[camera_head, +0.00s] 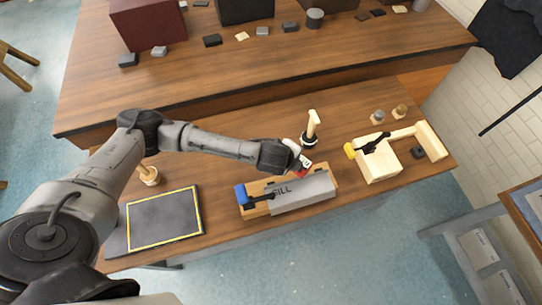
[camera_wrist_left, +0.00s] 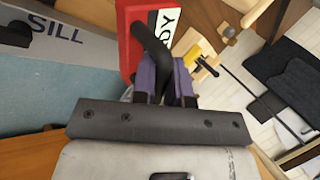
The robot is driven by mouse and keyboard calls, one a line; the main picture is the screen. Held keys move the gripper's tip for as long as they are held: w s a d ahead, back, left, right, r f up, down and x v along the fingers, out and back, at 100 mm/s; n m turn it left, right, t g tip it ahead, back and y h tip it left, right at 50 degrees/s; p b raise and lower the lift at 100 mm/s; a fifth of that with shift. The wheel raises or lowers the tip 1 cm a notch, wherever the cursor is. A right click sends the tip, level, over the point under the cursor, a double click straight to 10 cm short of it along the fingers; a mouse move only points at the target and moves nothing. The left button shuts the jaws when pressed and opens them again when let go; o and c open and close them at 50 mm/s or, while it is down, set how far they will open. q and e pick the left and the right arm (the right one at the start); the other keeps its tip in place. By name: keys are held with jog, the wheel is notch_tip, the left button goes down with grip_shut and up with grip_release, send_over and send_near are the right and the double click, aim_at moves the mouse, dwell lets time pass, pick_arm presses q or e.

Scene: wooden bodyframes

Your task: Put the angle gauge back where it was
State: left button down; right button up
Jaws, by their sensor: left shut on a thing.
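My left gripper (camera_head: 296,158) reaches over the middle of the near bench. In the left wrist view its purple-grey fingers (camera_wrist_left: 168,82) are shut on a black curved handle, which appears joined to a red piece (camera_wrist_left: 128,42). The red piece has a white label ending in "DY"; it also shows small in the head view (camera_head: 306,167), just behind the grey beam marked "SILL" (camera_head: 312,188). I cannot tell for sure whether this red piece is the angle gauge. Whether it touches the beam or the bench is also unclear. My right gripper is out of view.
A blue-ended clamp (camera_head: 241,195) grips the beam's left end. A dark yellow-edged mat (camera_head: 165,220) lies bare at the left. A mallet-like wooden tool (camera_head: 312,122) stands behind the gripper. A wooden frame (camera_head: 383,166) with a yellow clamp (camera_head: 349,150) stands right.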

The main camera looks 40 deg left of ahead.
pick_arm(q)
jog(key=shift+s+a+f+m+h, duration=0.2)
jog(key=shift+a+f+m+h, duration=0.05)
jog(key=shift+a+f+m, duration=0.3)
jog(key=shift+s+a+f+m+h, duration=0.15)
jog(key=shift+a+f+m+h, duration=0.1)
jog(key=shift+a+f+m, duration=0.25)
jog(key=shift+w+a+f+b, duration=0.2)
jog(key=shift+w+a+f, duration=0.4)
jog(key=shift+a+f, duration=1.25)
jog(key=shift+w+a+f+b, duration=0.25)
jog(key=shift+w+a+f, duration=0.35)
jog(key=shift+a+f, duration=1.25)
jog(key=shift+w+a+f+b, duration=0.2)
jog(key=shift+w+a+f, duration=0.4)
jog(key=shift+a+f, duration=1.25)
jog(key=shift+d+f, duration=0.15)
jog(key=shift+f, duration=0.05)
jog(key=c, duration=1.1)
grip_release()
jog(key=shift+c, duration=0.2)
